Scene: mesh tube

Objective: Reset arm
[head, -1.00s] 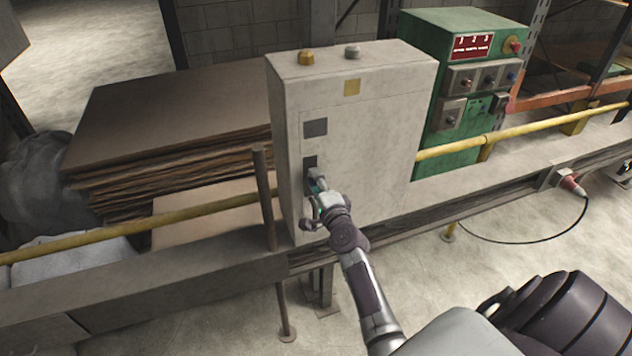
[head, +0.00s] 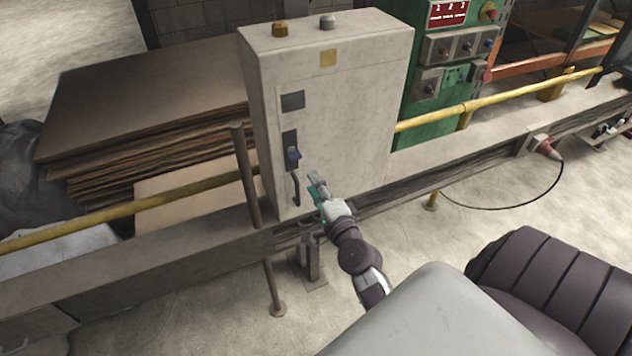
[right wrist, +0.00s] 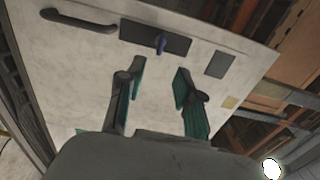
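My right gripper (head: 317,186) is in front of the white cabinet (head: 345,125), apart from its door. In the right wrist view my right gripper (right wrist: 155,90) shows two separated fingers with green pads and nothing between them. A dark curved door handle (head: 296,187) sits below the panel; in the right wrist view the handle (right wrist: 78,18) is at the upper left. My left gripper is not in view.
A green control box (head: 462,75) with knobs stands right of the cabinet. A yellow rail (head: 485,103) runs along both sides. Stacked brown sheets (head: 150,105) lie at left. A thin brown post (head: 246,178) stands near the cabinet's left edge. Open floor is in front.

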